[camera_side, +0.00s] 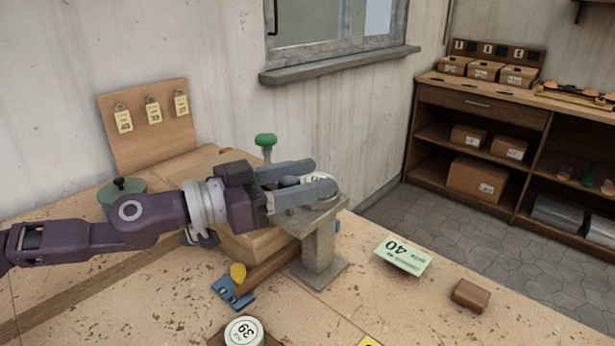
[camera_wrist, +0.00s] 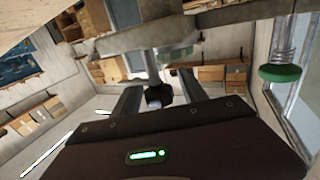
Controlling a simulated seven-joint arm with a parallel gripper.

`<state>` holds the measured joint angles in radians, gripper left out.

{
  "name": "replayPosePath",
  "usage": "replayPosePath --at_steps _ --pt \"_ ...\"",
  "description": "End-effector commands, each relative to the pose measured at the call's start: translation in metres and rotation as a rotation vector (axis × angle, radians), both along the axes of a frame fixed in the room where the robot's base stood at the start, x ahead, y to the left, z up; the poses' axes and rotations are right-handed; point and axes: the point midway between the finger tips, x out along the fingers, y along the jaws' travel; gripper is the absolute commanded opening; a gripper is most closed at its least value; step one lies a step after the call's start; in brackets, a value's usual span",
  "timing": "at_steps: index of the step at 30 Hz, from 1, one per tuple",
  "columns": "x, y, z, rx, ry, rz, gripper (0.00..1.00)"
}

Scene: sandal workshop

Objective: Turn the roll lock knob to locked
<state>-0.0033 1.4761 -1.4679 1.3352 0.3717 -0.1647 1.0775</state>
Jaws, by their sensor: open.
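My gripper (camera_side: 322,176) is open, its fingers reaching right over the top of a grey stand (camera_side: 319,245). A small dark knob (camera_side: 290,181) shows between the fingers, with visible gaps; it also shows in the wrist view (camera_wrist: 158,96), on a pale metal stem. A white and green disc (camera_side: 316,177) is partly hidden by the fingers. A green knob (camera_side: 266,140) stands upright behind the gripper, apart from it; it shows at the right of the wrist view (camera_wrist: 280,73). No lock marking is readable, so I cannot tell which knob is the roll lock.
A round tin marked 39 (camera_side: 244,331) and a yellow knob (camera_side: 238,272) are in front. A green lidded pot (camera_side: 121,195) stands left. The bench's right front is mostly clear.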

Motion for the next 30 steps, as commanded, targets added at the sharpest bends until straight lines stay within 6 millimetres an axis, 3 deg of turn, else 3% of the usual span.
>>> replayPosePath --at_steps 7,12,15,23,30 --pt "0.0004 -0.0016 0.0001 0.0 0.0 -0.001 0.48" --pt "0.0004 -0.0015 0.0001 0.001 0.0 -0.001 0.15" --pt "0.0004 -0.0014 0.0002 0.001 0.0 -0.001 0.0" --pt "0.0001 -0.0014 0.0004 0.002 -0.001 0.018 0.0" --pt "0.0026 0.0003 0.0017 0.004 -0.006 0.137 0.0"
